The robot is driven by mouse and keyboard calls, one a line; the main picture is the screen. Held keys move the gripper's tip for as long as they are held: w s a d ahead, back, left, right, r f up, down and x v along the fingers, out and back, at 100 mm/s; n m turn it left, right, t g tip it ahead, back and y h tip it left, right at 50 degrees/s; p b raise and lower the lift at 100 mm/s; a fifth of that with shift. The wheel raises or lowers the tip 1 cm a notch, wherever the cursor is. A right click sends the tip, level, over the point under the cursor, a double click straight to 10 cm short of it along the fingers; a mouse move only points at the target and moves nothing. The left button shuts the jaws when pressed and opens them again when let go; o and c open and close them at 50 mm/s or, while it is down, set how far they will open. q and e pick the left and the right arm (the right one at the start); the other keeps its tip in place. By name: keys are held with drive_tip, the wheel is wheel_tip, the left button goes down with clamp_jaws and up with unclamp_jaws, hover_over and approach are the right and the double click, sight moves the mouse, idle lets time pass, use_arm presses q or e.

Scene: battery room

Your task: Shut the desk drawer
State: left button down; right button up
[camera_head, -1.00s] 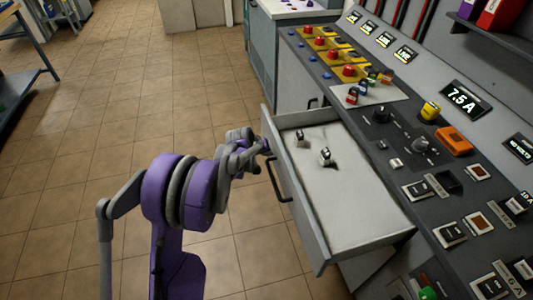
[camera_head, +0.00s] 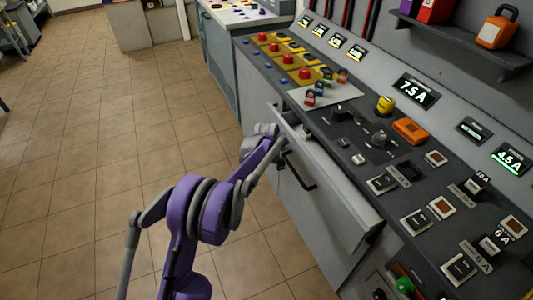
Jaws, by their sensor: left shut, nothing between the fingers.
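The desk drawer (camera_head: 335,205) is in the grey control desk at right of centre, with a dark bar handle (camera_head: 300,178) on its front. Its front stands close to the desk, with a narrow opening along the top edge. The inside is almost wholly hidden. My left gripper (camera_head: 268,131) is shut and empty at the far left end of the drawer front, near its upper edge. I cannot tell whether it touches the front. My right gripper is not in view.
The desk top (camera_head: 340,120) carries red buttons, small padlocks, knobs, switches and lit displays. A shelf (camera_head: 450,38) with an orange padlock (camera_head: 497,28) is at upper right. The tiled floor (camera_head: 90,160) left of the desk is clear.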

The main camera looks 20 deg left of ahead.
use_arm(q)
drive_tip(key=w+d, duration=0.2)
drive_tip(key=w, duration=0.1)
drive_tip(key=w+d, duration=0.3)
drive_tip(key=shift+w+d, duration=0.1)
drive_tip(key=shift+d, duration=0.05)
drive_tip(key=shift+w+d+r, duration=0.1)
drive_tip(key=shift+w+d, duration=0.05)
